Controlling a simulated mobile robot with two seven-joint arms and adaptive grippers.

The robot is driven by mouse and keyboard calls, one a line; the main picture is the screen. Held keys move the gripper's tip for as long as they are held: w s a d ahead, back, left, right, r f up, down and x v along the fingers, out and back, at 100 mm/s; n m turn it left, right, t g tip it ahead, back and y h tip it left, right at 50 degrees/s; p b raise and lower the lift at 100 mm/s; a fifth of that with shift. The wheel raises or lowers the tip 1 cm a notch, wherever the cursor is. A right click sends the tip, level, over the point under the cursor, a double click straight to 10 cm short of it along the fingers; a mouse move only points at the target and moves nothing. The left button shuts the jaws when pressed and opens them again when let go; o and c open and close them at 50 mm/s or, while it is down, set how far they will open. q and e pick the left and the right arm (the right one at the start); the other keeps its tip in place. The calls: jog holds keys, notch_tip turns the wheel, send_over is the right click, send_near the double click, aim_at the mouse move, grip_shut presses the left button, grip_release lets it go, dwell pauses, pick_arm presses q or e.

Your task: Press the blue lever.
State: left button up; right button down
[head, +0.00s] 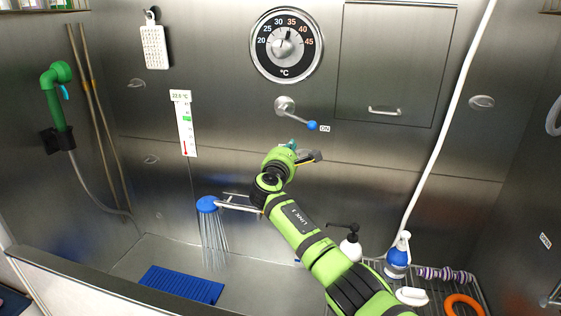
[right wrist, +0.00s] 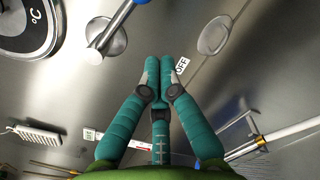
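The blue lever (head: 312,125) is a metal arm with a blue knob on the steel back wall, slanting down to the right from its round mount, with its knob beside an ON label (head: 325,128). In the right wrist view the lever (right wrist: 112,28) runs toward the top edge, its knob partly cut off. My right gripper (head: 291,146) is just below the lever in the head view, apparently apart from it. In the right wrist view its teal fingers (right wrist: 159,66) are together with nothing between them, near an OFF label (right wrist: 182,65). My left gripper is out of view.
A temperature dial (head: 286,45) is above the lever, with a closed panel (head: 395,70) to its right. A blue shower head (head: 207,204) pours streams at left. Bottles, including a blue one (head: 397,258), stand low at right. The wall around the lever is mostly clear.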

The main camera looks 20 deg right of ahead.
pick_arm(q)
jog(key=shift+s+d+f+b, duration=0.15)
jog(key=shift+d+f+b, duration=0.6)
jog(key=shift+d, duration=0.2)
pick_arm(e)
jog(key=d+v, duration=0.1)
jog(key=v, duration=0.5)
jog(key=shift+s+a, duration=0.2)
jog(key=shift+s, duration=0.45)
jog(key=shift+f, duration=0.15)
